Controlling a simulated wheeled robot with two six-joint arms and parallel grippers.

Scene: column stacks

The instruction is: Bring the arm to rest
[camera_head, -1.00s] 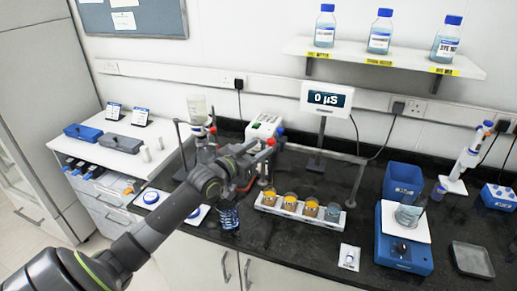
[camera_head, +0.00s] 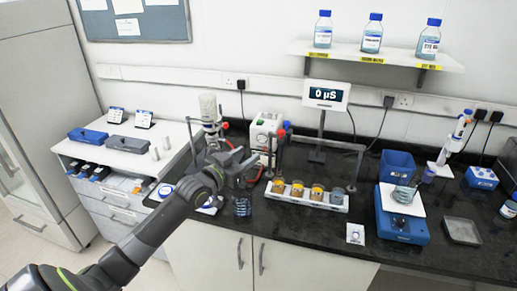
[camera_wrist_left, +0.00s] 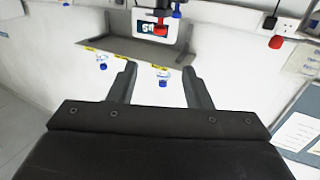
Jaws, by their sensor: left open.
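My left arm (camera_head: 165,225) comes in from the lower left in the head view. Its gripper (camera_head: 247,163) is open and empty above the bench, left of the rack of orange-filled vessels (camera_head: 308,198). In the left wrist view, the two dark fingers (camera_wrist_left: 160,75) stand apart with nothing between them but the wall and shelf beyond. My right gripper is in neither view.
The black bench (camera_head: 300,230) holds a blue balance (camera_head: 402,228) with a beaker, a blue bin (camera_head: 397,166), and a frame with a display (camera_head: 326,94) behind. A blue wire-like item (camera_head: 242,207) lies below the gripper. A white drawer unit (camera_head: 115,165) stands left.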

